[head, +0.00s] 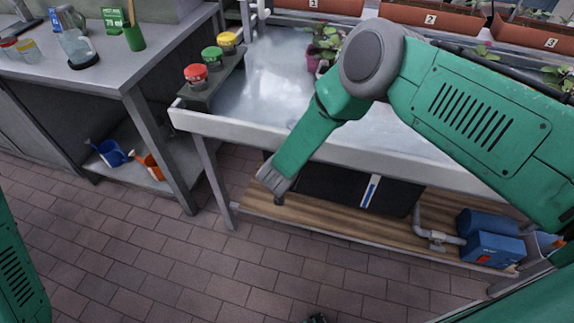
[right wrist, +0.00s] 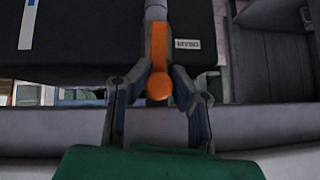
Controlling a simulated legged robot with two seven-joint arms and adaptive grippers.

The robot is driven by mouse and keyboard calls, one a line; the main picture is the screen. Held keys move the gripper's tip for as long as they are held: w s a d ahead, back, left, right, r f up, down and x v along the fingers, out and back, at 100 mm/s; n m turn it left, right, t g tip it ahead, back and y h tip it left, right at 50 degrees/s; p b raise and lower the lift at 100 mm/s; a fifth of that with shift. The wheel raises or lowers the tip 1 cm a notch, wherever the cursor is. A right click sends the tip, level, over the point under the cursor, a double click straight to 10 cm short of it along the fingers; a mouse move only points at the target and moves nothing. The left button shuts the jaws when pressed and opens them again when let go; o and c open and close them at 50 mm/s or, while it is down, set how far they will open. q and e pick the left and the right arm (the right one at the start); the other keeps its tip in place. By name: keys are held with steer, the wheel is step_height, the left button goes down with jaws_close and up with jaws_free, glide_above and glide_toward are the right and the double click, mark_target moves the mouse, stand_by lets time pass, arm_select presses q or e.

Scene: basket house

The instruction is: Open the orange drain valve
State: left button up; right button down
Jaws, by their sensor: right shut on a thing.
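The orange drain valve handle (right wrist: 160,60) shows in the right wrist view as an upright bar with a round knob at its lower end. It lies in line with a grey pipe (right wrist: 155,10) above it. My right gripper (right wrist: 160,78) is shut on the handle, one finger at each side. In the head view my right gripper (head: 272,192) reaches down below the front edge of the white tray table, and the valve is hidden there.
The white tray table (head: 270,145) stands over a wooden shelf (head: 330,222) with a black tank (head: 330,188) and a blue pump (head: 492,248). A grey workbench (head: 110,75) stands at the left.

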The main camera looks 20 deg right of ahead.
steer(key=shift+s+a+f, duration=0.15)
steer(key=shift+a+f, duration=0.05)
steer(key=shift+a, duration=0.35)
steer(key=c, duration=1.4)
jaws_free()
steer(key=shift+d, duration=0.2)
steer(key=shift+o, duration=0.2)
steer(key=shift+r, duration=0.15)
steer(key=v, duration=1.1)
steer(key=shift+a+r, duration=0.3)
steer(key=shift+a, duration=0.1)
